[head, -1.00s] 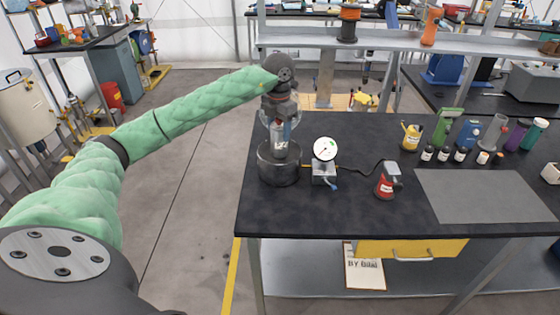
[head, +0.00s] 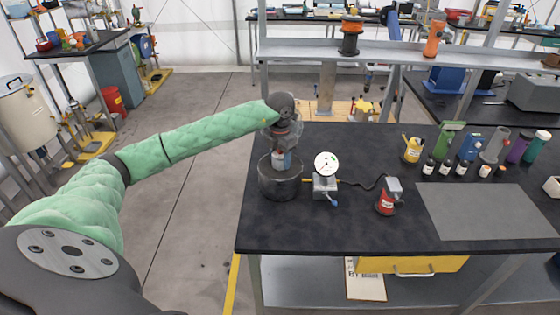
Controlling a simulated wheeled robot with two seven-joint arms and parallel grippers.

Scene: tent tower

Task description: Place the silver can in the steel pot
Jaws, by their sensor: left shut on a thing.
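The steel pot (head: 280,186) is a dark, round, open pot near the left edge of the black table. My left gripper (head: 285,155) points down over it, shut on the silver can (head: 281,162). The can is upright, with its lower part at or just inside the pot's mouth. I cannot tell whether it touches the pot's floor. The gripper hides the can's upper part. My right gripper is not in view.
A dial gauge (head: 326,165) stands close to the pot's right. A red container (head: 387,198) and a grey mat (head: 475,211) lie further right. Several bottles (head: 461,169) stand along the back. The table front between pot and mat is mostly clear.

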